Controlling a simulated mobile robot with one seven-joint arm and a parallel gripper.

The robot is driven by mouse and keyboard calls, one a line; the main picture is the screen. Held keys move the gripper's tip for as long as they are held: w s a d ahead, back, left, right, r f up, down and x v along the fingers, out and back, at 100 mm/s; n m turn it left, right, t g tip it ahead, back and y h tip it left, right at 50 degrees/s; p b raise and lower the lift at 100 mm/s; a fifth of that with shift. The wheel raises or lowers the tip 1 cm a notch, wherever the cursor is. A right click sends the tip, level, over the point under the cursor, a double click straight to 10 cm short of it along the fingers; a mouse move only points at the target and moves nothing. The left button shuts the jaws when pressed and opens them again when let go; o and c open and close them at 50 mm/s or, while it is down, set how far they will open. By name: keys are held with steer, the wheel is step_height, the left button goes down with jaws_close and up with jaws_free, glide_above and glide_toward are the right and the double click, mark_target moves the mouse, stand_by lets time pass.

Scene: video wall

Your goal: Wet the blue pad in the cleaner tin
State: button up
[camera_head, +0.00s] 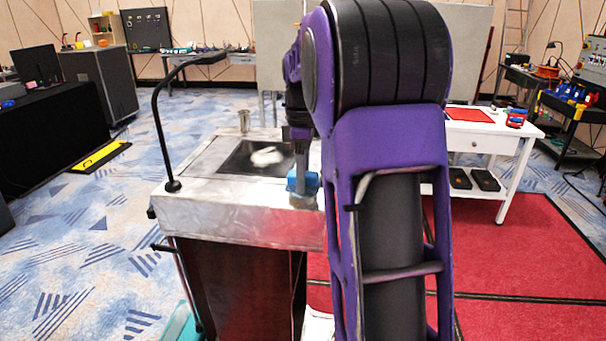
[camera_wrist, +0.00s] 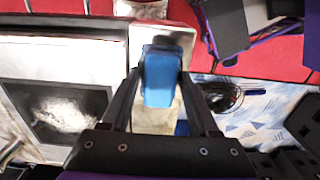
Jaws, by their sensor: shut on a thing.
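My gripper (camera_wrist: 161,76) is shut on the blue pad (camera_wrist: 160,84), which sits between its two dark fingers in the wrist view. In the head view the blue pad (camera_head: 305,180) is at the right front corner of the metal-topped cart, partly hidden by my arm. A greyish-tan blocky thing (camera_head: 303,201) shows just under the pad; I cannot tell whether they touch. A small metal tin (camera_head: 244,120) stands upright at the back of the cart top, left of and apart from my gripper.
The cart's metal top (camera_head: 240,205) has a dark square panel (camera_head: 238,158) with a whitish smear on it. A black bent lamp arm (camera_head: 158,120) rises at its left. A white table (camera_head: 490,130) stands behind at the right. Blue carpet lies open at the left.

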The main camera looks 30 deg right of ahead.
steer(key=shift+f, duration=0.5)
stand_by(1.5)
step_height(320, 180, up, 7)
steer(key=p, duration=0.6)
steer(key=shift+r, duration=0.1)
stand_by(0.8)
